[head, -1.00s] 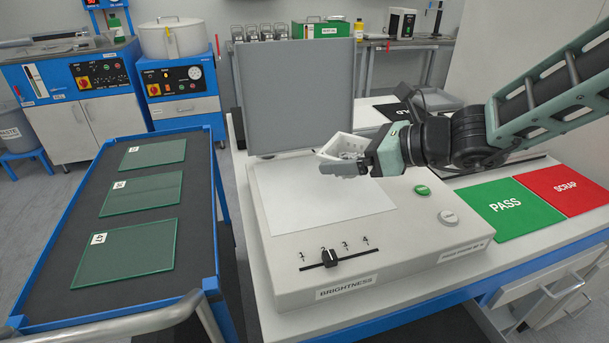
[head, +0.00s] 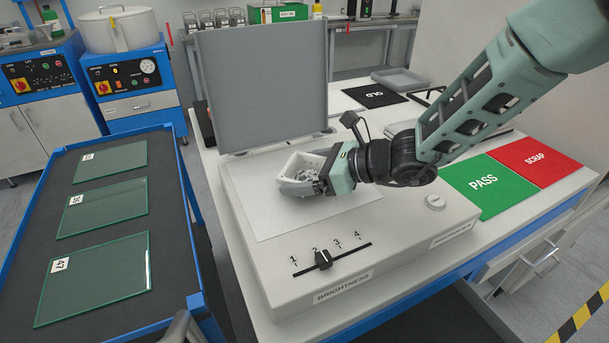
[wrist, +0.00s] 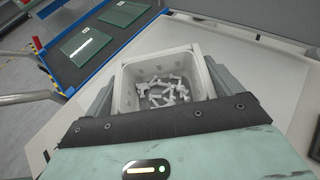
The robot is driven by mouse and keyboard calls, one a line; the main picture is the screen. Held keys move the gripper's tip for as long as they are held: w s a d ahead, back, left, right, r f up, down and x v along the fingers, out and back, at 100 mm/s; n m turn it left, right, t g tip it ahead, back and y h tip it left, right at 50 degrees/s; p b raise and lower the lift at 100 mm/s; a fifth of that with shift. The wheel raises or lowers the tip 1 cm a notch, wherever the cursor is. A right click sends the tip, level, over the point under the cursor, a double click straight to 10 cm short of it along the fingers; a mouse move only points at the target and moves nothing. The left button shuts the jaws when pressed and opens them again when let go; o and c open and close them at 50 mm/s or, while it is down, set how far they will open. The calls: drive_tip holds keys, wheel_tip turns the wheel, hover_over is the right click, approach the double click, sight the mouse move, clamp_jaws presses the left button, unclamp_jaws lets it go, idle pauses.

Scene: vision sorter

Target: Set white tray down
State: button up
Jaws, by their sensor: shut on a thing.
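The white tray (head: 288,183) is a small, deep, open box with several small pale pieces inside. My gripper (head: 321,180) is shut on it from the right, at the light panel (head: 248,208) of the white inspection box. In the wrist view the tray (wrist: 203,64) sits between the two fingers of my gripper (wrist: 163,90), one along each side. The tray looks roughly level, low over or on the panel. I cannot tell whether its base touches the panel.
A grey lid (head: 262,88) stands upright behind the panel. A brightness slider (head: 323,259) is at the front. A green PASS mat (head: 487,187) and a red SCRAP mat (head: 536,160) lie to the right, a black OLD mat (head: 375,95) behind. A cart (head: 100,290) with glass plates stands left.

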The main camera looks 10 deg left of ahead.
drive_tip(key=shift+f, duration=0.6)
drive_tip(key=shift+f, duration=0.15)
drive_tip(key=o, duration=0.7)
drive_tip(key=shift+o, duration=0.2)
drive_tip(key=shift+r, duration=0.25)
drive_tip(key=v, duration=1.2)
drive_tip(key=shift+f, duration=0.1)
